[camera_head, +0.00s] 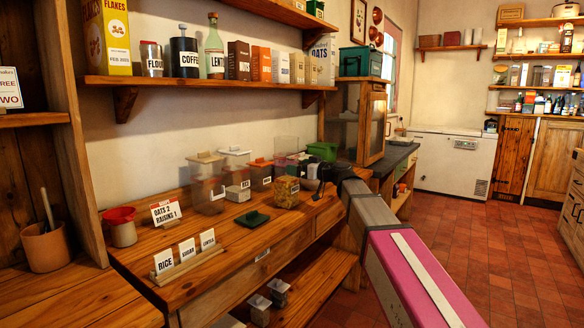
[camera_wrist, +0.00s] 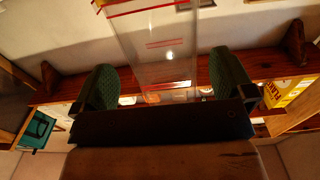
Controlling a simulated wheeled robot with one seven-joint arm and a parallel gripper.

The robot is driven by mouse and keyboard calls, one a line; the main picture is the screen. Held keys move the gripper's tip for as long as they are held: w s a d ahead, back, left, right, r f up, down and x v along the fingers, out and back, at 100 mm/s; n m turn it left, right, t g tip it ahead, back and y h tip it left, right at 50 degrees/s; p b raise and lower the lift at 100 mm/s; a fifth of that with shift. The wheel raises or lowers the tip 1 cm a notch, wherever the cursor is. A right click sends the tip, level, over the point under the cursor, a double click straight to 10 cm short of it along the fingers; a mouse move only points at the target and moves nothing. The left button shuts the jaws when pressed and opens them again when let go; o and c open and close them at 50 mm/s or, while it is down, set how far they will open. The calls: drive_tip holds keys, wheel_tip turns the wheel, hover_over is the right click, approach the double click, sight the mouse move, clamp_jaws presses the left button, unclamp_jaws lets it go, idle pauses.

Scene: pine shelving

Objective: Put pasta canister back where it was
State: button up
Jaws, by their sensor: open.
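A clear canister with yellow pasta-like contents (camera_head: 286,192) stands on the wooden counter, near the front edge; I cannot read a label on it. My gripper (camera_head: 308,168) is just behind and to the right of it, at the end of my outstretched arm. In the wrist view my gripper (camera_wrist: 165,88) is open, its two green pads wide apart. A clear container with red edges (camera_wrist: 150,45) shows between and beyond the pads; I cannot tell which container it is or whether it touches them. A dark green lid-like square (camera_head: 252,219) lies flat on the counter.
Several clear containers (camera_head: 207,190) crowd the counter's back. A RAISINS sign (camera_head: 165,211), a row of label cards (camera_head: 186,255) and a red-rimmed pot (camera_head: 121,228) stand at left. A loaded wall shelf (camera_head: 210,82) overhangs the counter. The counter's front middle has free room.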

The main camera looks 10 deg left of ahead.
drive_tip(key=v, duration=0.7)
drive_tip(key=shift+d, duration=0.35)
drive_tip(key=s+d+f+m+g+h, duration=0.1)
drive_tip(key=s+d+f+m+h, duration=0.2)
drive_tip(key=f, duration=0.6)
drive_tip(key=d+f+m+g+h, duration=0.1)
drive_tip(key=d+f+h, duration=0.1)
drive_tip(key=d+f, duration=0.5)
drive_tip(key=s+d+f+m+h, duration=0.2)
drive_tip(key=f+h, duration=0.1)
drive_tip(key=f, duration=0.8)
drive_tip(key=s+d+f+m+g+h, duration=0.2)
drive_tip(key=s+d+f+m+h, duration=0.1)
drive_tip(key=s+d+f, duration=0.4)
drive_tip(key=s+d+f+m+g+h, duration=0.3)
drive_tip(key=s+d+f, duration=0.5)
drive_tip(key=d+f, duration=0.5)
drive_tip(key=m+h, duration=0.1)
drive_tip(key=h, duration=0.1)
drive_tip(key=shift+f+h, duration=0.2)
drive_tip(key=shift+h, duration=0.1)
drive_tip(key=shift+s+d, duration=0.1)
